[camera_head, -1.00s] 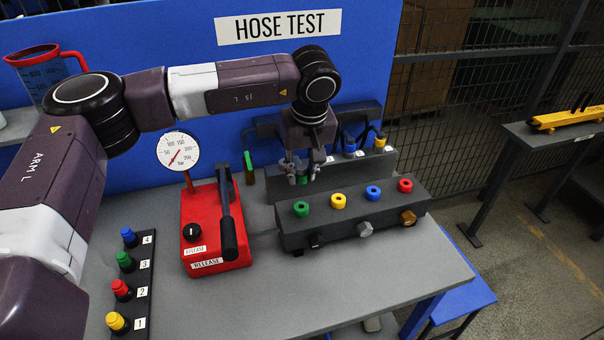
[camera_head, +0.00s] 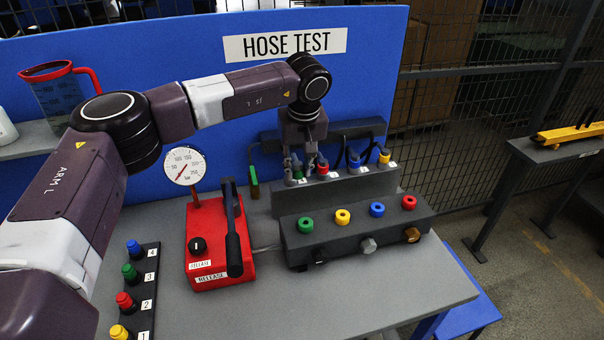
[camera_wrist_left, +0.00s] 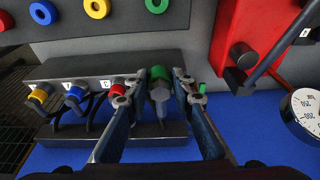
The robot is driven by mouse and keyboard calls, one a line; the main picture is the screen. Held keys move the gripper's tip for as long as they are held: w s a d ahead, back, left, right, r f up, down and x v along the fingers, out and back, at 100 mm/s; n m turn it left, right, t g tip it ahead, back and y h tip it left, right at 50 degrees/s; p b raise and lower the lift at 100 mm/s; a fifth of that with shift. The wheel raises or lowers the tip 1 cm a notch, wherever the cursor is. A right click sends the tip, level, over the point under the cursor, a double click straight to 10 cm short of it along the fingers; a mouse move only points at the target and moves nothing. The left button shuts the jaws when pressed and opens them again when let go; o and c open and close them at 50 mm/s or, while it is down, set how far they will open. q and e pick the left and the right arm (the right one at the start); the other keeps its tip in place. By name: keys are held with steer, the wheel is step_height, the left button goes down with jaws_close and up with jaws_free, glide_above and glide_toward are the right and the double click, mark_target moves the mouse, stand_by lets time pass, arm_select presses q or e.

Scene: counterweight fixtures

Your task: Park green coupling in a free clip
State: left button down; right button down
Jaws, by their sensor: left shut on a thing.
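My left gripper (camera_head: 302,174) is at the left end of the dark rack (camera_head: 346,187) at the back of the bench. In the left wrist view its fingers (camera_wrist_left: 160,98) are shut on the green coupling (camera_wrist_left: 159,76), which is in line with the rack's row. In the head view the green coupling (camera_head: 297,164) is mostly hidden by the fingers. Red (camera_wrist_left: 117,87), blue (camera_wrist_left: 75,94) and yellow (camera_wrist_left: 40,95) couplings stand along the rack beside it, at numbered labels. I cannot tell whether the green coupling is seated in a clip. My right gripper is out of view.
A grey block (camera_head: 350,235) with green, yellow, blue and red rings stands in front of the rack. To its left are a red box (camera_head: 215,265) with a gauge and black lever, and a numbered strip (camera_head: 150,290) with coloured pieces. A blue panel (camera_head: 215,60) closes the back.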

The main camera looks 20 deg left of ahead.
arm_select(q)
steer(key=w+a+p, duration=0.2)
steer(key=w+a, duration=0.3)
steer(key=w, duration=0.2)
steer(key=shift+w, duration=0.2)
steer(key=shift+f, duration=0.1)
stand_by(0.3)
steer(key=shift+f, duration=0.65)
steer(key=shift+s+f, duration=0.1)
steer(key=shift+f, duration=0.05)
steer(key=shift+f+b, duration=0.85)
steer(key=shift+f, duration=0.5)
steer(key=shift+f, duration=0.1)
steer(key=shift+f+b, duration=0.45)
steer(key=shift+f, duration=0.25)
